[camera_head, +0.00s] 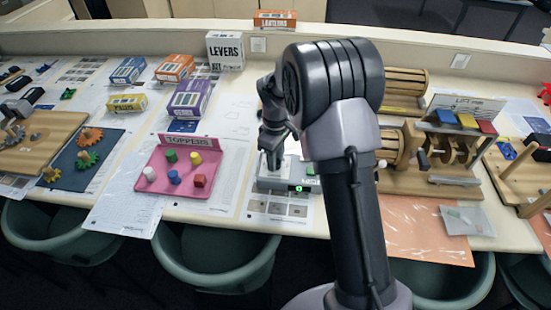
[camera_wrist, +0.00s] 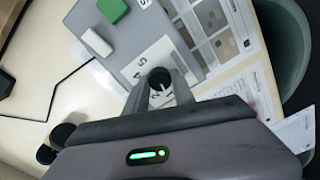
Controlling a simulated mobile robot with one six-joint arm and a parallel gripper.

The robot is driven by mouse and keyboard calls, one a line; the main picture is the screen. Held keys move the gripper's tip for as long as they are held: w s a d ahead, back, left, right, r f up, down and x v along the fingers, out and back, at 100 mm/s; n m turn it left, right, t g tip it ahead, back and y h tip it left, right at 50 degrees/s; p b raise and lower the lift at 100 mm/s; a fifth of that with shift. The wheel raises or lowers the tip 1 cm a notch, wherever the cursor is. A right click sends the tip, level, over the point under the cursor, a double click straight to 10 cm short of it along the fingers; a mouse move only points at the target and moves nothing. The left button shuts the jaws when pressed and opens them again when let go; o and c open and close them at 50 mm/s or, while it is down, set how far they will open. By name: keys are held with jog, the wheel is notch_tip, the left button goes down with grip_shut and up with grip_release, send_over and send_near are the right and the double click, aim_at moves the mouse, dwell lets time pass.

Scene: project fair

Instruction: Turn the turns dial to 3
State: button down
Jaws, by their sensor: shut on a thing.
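The turns dial (camera_wrist: 159,77) is a small black round knob on a white number plate (camera_wrist: 138,70). The plate is on the grey control box (camera_wrist: 188,55), which also shows on the table in the head view (camera_head: 270,183). My gripper (camera_wrist: 160,88) is shut on the dial, one finger on each side of it. A 4 and a 5 show on the plate; the other numbers are hidden or unclear. I cannot tell which number the dial points at. In the head view my gripper (camera_head: 272,155) reaches down onto the box and hides the dial.
The box also bears a green button (camera_wrist: 112,9) and a white piece (camera_wrist: 97,42). A pink TOPPERS tray (camera_head: 150,190) with coloured pegs is to the left. A wooden crank machine (camera_head: 430,188) stands to the right. Green chairs (camera_head: 220,262) line the front edge.

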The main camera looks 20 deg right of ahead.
jog(key=m, duration=1.1)
jog(key=shift+m, duration=2.1)
jog(key=c, duration=1.1)
grip_release()
jog(key=shift+o, duration=0.2)
